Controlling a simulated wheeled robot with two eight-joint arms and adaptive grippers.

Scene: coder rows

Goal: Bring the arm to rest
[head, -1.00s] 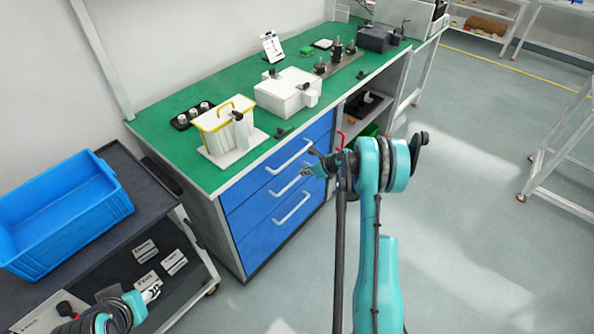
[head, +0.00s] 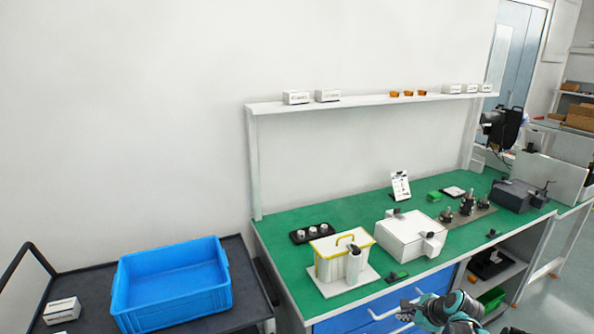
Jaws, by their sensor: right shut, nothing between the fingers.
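My right gripper (head: 407,309) shows at the bottom edge, right of centre, in front of the blue drawers of the workbench. Its fingers are shut with nothing between them. Part of my teal right arm shows beside it, and the rest is cut off by the frame. The gripper appears apart from the green bench top (head: 290,257). My left gripper is outside the picture.
A white box (head: 405,238), a yellow-rimmed bin (head: 330,265) and a dark tray (head: 311,233) stand on the bench. A blue crate (head: 172,285) sits on a dark cart (head: 65,292) at left. A white shelf (head: 375,101) spans above.

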